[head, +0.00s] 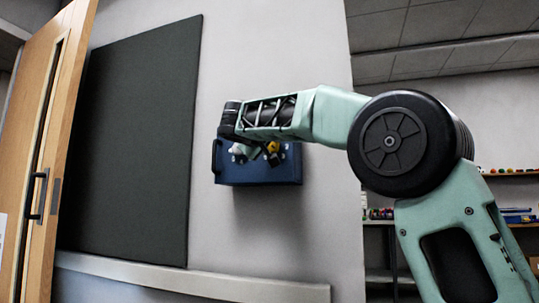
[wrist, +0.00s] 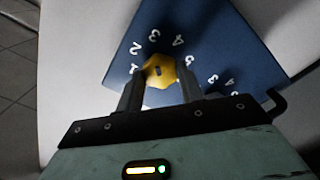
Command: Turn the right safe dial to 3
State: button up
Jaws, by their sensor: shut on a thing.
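The blue safe (head: 260,172) is mounted on the wall in the head view, and its blue face (wrist: 215,35) fills the middle of the wrist view. The right dial is a yellow knob (wrist: 159,70) with a small dark mark, ringed by white digits; 2, 3, 4 and 5 are readable. It also shows in the head view as a yellow spot (head: 273,147). My gripper (wrist: 160,82) has its fingers on both sides of the knob, shut on it. I cannot tell which digit the knob points to. The other dial is hidden behind my gripper; only some digits (wrist: 222,82) show.
A dark handle (head: 217,157) sticks out from the safe's left side. A dark board (head: 135,140) hangs on the wall to the left, beside a wooden door (head: 45,120). Shelves with small objects (head: 510,215) stand at the right. The wall below the safe is clear.

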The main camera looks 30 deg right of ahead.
jog(key=shift+m, duration=0.3)
dwell(0.4)
jog(key=o, duration=1)
jog(key=v, duration=1.7)
jog(key=shift+s+a+f, duration=0.1)
